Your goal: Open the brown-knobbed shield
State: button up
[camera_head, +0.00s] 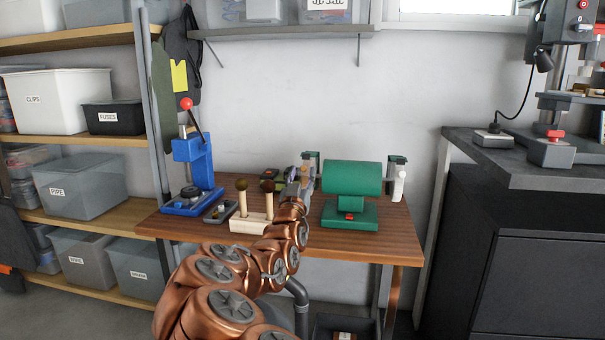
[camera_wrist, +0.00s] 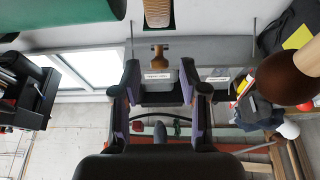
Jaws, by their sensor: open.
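The green bench grinder (camera_head: 351,178) stands on the workbench. A dark green shield bracket (camera_head: 311,157) shows at its left end, partly behind my gripper (camera_head: 299,180). In the wrist view, a small brown knob (camera_wrist: 160,51) is ahead of my gripper (camera_wrist: 160,80), roughly centred between the fingers and apart from them, close to a grinding wheel (camera_wrist: 158,12). My gripper is open and empty. The knob is hidden in the head view. Another shield bracket (camera_head: 398,160) is at the grinder's right end.
A wooden block (camera_head: 252,224) with two ball-topped sticks stands left of my gripper; a brown ball (camera_wrist: 291,78) looms close at right in the wrist view. A blue press (camera_head: 194,170) stands farther left. The workbench (camera_head: 390,238) is clear at front right.

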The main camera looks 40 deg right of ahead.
jog(key=shift+x, duration=0.85)
grip_shut()
